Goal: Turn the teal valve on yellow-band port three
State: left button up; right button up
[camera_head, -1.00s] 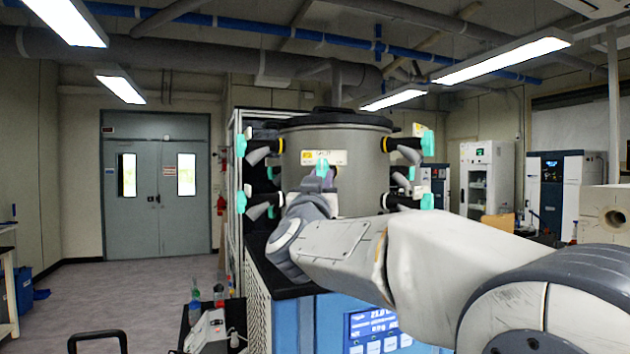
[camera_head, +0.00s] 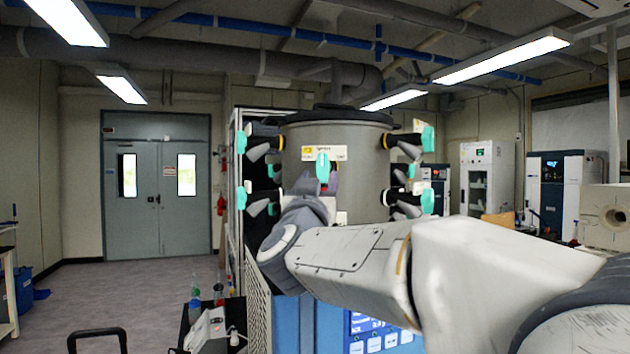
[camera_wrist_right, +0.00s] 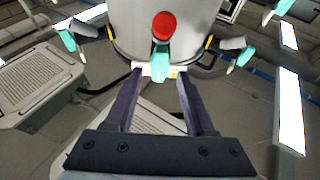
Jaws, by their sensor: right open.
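A grey drum (camera_head: 352,170) carries ports with teal valves. One teal valve (camera_head: 322,167) is at the front middle, under a white label with a yellow patch (camera_head: 323,152). My right gripper (camera_head: 320,187) is just below this valve, partly hidden by its own wrist. In the right wrist view, the open fingers (camera_wrist_right: 159,80) point at the drum, with the front teal valve (camera_wrist_right: 160,60) lying between their tips in the picture. Contact cannot be told. Yellow bands show on the upper left port (camera_head: 281,143) and upper right port (camera_head: 384,144). Port numbers are unreadable.
Other teal valves stick out left (camera_head: 241,142) and right (camera_head: 428,139) of the drum. A red round cap (camera_wrist_right: 164,25) is by the front valve in the wrist view. A blue cabinet with a screen (camera_head: 370,325) is below. Open floor (camera_head: 130,290) lies left.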

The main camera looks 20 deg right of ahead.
jog(key=b+v, duration=0.1)
jog(key=v, duration=0.6)
jog(key=shift+b, duration=0.35)
